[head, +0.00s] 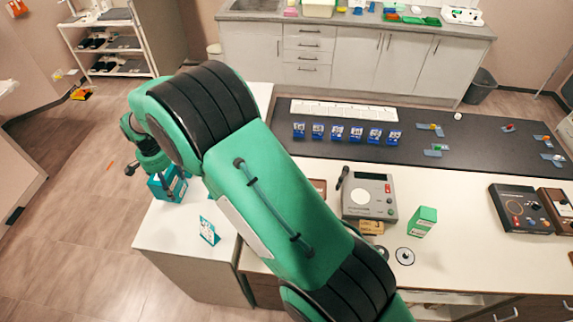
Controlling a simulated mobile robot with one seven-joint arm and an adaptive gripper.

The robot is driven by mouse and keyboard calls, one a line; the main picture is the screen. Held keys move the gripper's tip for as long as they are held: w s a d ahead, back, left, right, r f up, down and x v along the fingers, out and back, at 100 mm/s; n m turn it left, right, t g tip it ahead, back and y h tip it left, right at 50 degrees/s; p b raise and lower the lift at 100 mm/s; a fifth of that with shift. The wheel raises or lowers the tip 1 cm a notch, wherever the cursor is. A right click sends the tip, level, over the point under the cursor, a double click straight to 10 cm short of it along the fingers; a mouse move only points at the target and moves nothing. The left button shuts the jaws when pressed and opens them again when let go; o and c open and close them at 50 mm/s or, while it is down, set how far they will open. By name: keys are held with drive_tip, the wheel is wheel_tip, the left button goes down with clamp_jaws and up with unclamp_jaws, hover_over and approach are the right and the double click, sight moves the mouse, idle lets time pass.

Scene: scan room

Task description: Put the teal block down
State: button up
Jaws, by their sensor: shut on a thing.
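My gripper (168,178) is at the left of the head view, at the end of my green and black arm, pointing down. It is shut on the teal block (159,192), whose upper part is partly covered by the fingers. The block appears at the left edge of the white counter (165,228). I cannot tell whether its underside touches the top or is a little above it.
A small teal-and-white card (209,231) stands on the counter nearby. My arm hides part of the counter. A grey device (369,196) and a green box (423,221) stand right. Blue packets (336,132) line the dark mat (465,125). Floor lies open left.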

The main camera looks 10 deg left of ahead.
drive_tip(key=w+d+r+m+b, duration=0.1)
drive_tip(key=w+d, duration=0.5)
drive_tip(key=d, duration=0.4)
drive_tip(key=w+d+m, duration=0.2)
drive_tip(key=w+d, duration=0.3)
drive_tip(key=d, duration=0.5)
drive_tip(key=w+d+r+m+b, duration=0.1)
drive_tip(key=w+d, duration=0.5)
drive_tip(key=d, duration=0.4)
drive_tip(key=w+d+m+b, duration=0.15)
drive_tip(key=d+m, duration=0.35)
drive_tip(key=d, duration=2.9)
drive_tip(key=s+d+m+b, duration=0.1)
drive_tip(key=s+d+m, duration=0.1)
drive_tip(key=s+d, duration=0.65)
drive_tip(key=s+d+m+b, duration=0.2)
drive_tip(key=s+d, duration=0.1)
drive_tip(key=d, duration=1.1)
drive_tip(key=s+d+f+m+b, duration=0.15)
drive_tip(key=s+d+m, duration=0.35)
drive_tip(key=s+d, duration=1.25)
drive_tip(key=shift+s+a+f, duration=0.2)
drive_tip(key=shift+s+f, duration=0.05)
drive_tip(key=shift+f, duration=2.85)
drive_tip(key=shift+s+a+f, duration=0.15)
drive_tip(key=shift+s+f, duration=0.1)
drive_tip(key=shift+f, duration=2.85)
drive_tip(key=shift+s+a+f, duration=0.2)
drive_tip(key=shift+s+f, duration=0.05)
drive_tip(key=shift+f, duration=2.85)
